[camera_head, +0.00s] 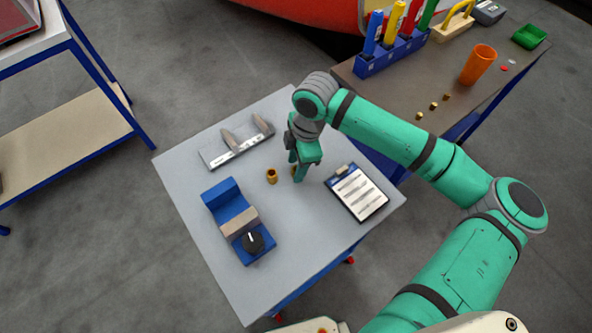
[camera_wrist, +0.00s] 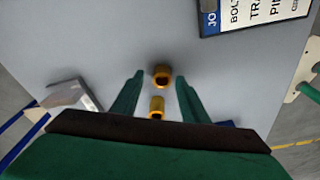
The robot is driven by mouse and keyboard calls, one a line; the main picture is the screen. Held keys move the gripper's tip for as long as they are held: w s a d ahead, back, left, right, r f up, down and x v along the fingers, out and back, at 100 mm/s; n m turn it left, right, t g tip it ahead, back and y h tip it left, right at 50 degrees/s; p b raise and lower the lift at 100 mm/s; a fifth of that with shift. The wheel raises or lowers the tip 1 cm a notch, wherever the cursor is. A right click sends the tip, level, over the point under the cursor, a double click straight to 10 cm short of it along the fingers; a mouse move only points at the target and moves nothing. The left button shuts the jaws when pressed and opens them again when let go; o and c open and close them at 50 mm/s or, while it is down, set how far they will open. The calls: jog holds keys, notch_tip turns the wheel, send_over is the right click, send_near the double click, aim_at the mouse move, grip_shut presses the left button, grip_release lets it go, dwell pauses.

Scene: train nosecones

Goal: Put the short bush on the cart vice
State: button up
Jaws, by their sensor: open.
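Two brass bushes stand on the grey cart top. One bush (camera_head: 272,176) is in clear view; it also shows low between my fingers in the wrist view (camera_wrist: 157,107). The other bush (camera_wrist: 162,76) is between my fingertips, nearer the clipboard, and mostly hidden by my gripper in the head view. It looks like the shorter one, but the slant makes this hard to judge. My gripper (camera_head: 299,172) is open, pointing down, its fingers (camera_wrist: 160,80) apart on either side of this bush. The blue cart vice (camera_head: 228,204) with a tan jaw and black knob is at the cart's left front.
A clipboard (camera_head: 357,192) lies right of my gripper. A grey rack (camera_head: 237,146) with upright plates stands at the cart's back. The bench behind holds an orange cup (camera_head: 478,64), several small brass pieces and a blue holder (camera_head: 392,54). Cart top between bushes and vice is clear.

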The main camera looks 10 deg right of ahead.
grip_shut()
jog(key=shift+w, duration=0.1)
jog(key=shift+r, duration=0.1)
jog(key=shift+r, duration=0.5)
jog(key=shift+s+r, duration=0.2)
jog(key=shift+r, duration=1)
jog(key=s+r, duration=0.9)
jog(key=s, duration=0.4)
jog(key=shift+s+d+r, duration=0.15)
jog(key=shift+s+r, duration=0.05)
jog(key=shift+s, duration=0.15)
